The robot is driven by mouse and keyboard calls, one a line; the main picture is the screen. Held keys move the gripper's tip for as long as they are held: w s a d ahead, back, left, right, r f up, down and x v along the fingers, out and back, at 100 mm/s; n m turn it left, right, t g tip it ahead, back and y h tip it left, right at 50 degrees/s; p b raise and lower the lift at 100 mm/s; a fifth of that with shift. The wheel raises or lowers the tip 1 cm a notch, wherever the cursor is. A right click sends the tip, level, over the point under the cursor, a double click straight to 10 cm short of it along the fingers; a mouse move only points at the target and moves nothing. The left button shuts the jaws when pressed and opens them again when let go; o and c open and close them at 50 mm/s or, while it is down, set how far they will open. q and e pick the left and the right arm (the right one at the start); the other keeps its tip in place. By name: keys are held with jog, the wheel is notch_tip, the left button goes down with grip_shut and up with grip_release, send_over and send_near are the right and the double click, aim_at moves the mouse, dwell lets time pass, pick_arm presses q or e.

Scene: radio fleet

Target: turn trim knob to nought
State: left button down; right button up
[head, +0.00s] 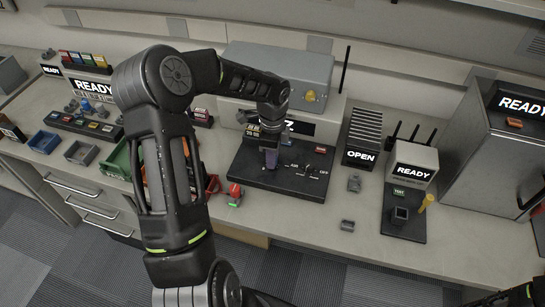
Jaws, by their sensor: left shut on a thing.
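The dark panel (240,168) lies on the bench in front of a grey box, with small switches and an OFF label on its right part. My left gripper (271,158) points down over the panel's left part, shut on what appears to be the trim knob, a small dark purplish piece. The fingers hide most of it, so its pointer and setting cannot be read. A display (300,127) behind is mostly covered by my wrist; only one character's edge shows. My right gripper is out of view.
A slotted rack (362,135) reading OPEN and a white router (412,165) reading READY stand to the right. Blue and green bins (44,141) stand at left.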

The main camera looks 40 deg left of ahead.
pick_arm(q)
jog(key=n+b, duration=0.1)
jog(key=n, duration=0.1)
jog(key=shift+f+n+b, duration=0.1)
jog(key=shift+n+b, duration=0.2)
jog(key=shift+b, duration=0.05)
jog(key=shift+n+b, duration=0.4)
jog(key=shift+n, duration=0.4)
jog(key=c, duration=1.1)
grip_release()
notch_tip(320, 180, up, 8)
jog(key=shift+b, duration=0.5)
